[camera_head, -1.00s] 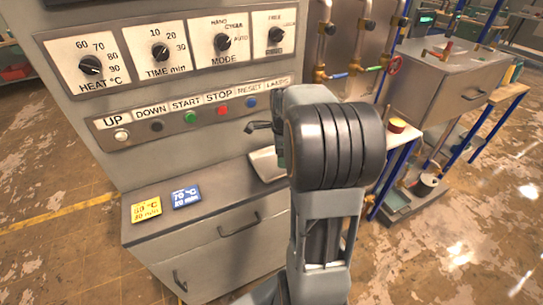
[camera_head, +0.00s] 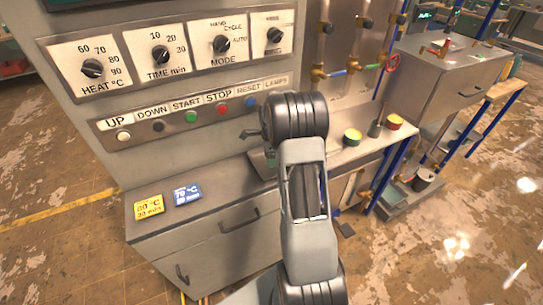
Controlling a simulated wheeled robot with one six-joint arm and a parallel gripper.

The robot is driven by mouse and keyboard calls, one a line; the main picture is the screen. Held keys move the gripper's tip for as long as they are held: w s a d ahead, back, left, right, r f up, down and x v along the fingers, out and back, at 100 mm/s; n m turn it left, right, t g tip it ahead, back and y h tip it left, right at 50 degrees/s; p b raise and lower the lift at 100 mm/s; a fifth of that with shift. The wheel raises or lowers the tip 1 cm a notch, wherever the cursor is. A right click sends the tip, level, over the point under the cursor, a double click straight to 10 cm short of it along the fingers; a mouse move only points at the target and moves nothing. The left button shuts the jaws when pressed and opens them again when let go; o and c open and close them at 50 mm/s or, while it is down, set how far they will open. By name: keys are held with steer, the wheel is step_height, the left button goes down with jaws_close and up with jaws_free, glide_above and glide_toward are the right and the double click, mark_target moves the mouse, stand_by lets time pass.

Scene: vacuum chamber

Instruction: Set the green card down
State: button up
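My arm rises through the middle of the head view, and its bulky black wrist hides most of my gripper (camera_head: 253,134). Only a thin dark part of the gripper shows at the wrist's left, in front of the panel. Whether it is open or shut is hidden. I cannot make out the green card; a small dark green patch shows beside the wrist, too hidden to identify. A yellow card (camera_head: 149,207) and a blue card (camera_head: 187,194) lie side by side on the left of the grey cabinet top (camera_head: 220,190).
The control panel (camera_head: 190,65) with dials and a button row stands behind the cabinet top. Two small pots (camera_head: 352,137) (camera_head: 393,122) stand to the right, near pipes and valves. A grey box unit (camera_head: 450,80) is further right. Bare cabinet top lies right of the blue card.

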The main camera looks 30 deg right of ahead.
steer(key=shift+f, duration=0.45)
steer(key=shift+f, duration=0.1)
steer(key=o, duration=0.6)
